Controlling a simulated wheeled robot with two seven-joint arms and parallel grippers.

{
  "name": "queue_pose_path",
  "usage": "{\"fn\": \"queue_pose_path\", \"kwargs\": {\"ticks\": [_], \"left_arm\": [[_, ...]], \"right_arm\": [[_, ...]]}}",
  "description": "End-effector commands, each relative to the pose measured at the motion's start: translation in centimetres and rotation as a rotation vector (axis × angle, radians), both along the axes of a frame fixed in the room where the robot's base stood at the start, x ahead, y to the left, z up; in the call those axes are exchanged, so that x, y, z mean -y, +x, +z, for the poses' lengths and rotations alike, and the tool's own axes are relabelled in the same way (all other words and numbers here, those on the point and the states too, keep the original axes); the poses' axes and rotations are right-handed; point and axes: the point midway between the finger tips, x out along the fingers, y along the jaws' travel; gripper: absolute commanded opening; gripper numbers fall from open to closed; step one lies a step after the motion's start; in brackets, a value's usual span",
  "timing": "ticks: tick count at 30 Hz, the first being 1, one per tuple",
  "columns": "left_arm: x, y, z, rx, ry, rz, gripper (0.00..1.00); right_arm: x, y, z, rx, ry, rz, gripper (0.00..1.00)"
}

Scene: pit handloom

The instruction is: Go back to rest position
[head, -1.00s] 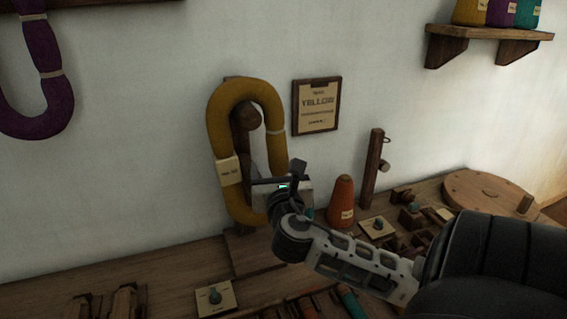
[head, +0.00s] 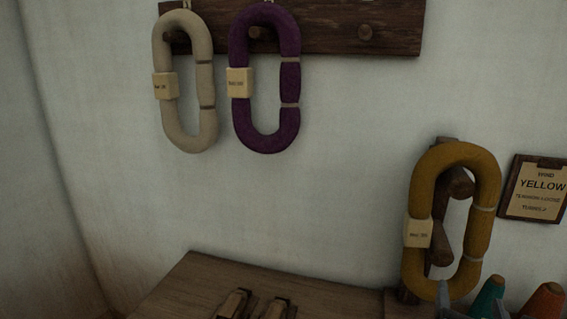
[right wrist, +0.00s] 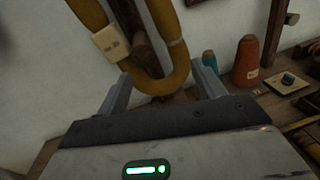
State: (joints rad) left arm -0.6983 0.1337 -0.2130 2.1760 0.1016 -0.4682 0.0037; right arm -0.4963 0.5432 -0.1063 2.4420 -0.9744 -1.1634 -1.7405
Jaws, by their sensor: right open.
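The yellow skein (head: 482,235) hangs in a long loop over a wooden peg post (head: 437,255) at the right of the head view. It carries a cream label. My right gripper (head: 472,303) barely shows at the bottom right edge, by the skein's lower end. In the right wrist view my right gripper (right wrist: 162,88) is open, its two fingers wide apart. The lower bend of the yellow skein (right wrist: 176,72) shows between and beyond the fingers; I cannot tell whether they touch it. My left gripper is not in view.
A cream skein (head: 202,90) and a purple skein (head: 240,115) hang from a wall rack (head: 335,25). An orange cone (right wrist: 246,62) and a teal cone (right wrist: 210,60) stand on the bench (head: 190,285). The bench's left part is mostly bare.

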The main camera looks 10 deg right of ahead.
Motion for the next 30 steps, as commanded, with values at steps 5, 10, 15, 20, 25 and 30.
{"fn": "queue_pose_path", "kwargs": {"ticks": [5,10,15,20,25,30], "left_arm": [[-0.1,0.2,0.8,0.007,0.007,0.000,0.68],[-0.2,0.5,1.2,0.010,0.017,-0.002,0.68],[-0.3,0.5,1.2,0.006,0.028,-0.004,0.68],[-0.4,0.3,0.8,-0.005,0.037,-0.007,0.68],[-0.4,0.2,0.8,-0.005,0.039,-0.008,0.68],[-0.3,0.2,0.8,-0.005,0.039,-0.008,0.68]], "right_arm": [[-4.5,0.1,-8.1,0.052,0.634,0.060,0.68],[-11.9,-1.6,-15.1,0.162,1.489,-0.086,0.68],[-18.5,-3.7,-18.2,0.305,2.210,-0.425,0.68],[-21.7,-4.6,-18.8,0.416,2.588,-0.707,0.68],[-22.6,-4.9,-18.9,0.462,2.706,-0.814,0.68],[-22.6,-4.9,-18.9,0.462,2.705,-0.813,0.68]]}}
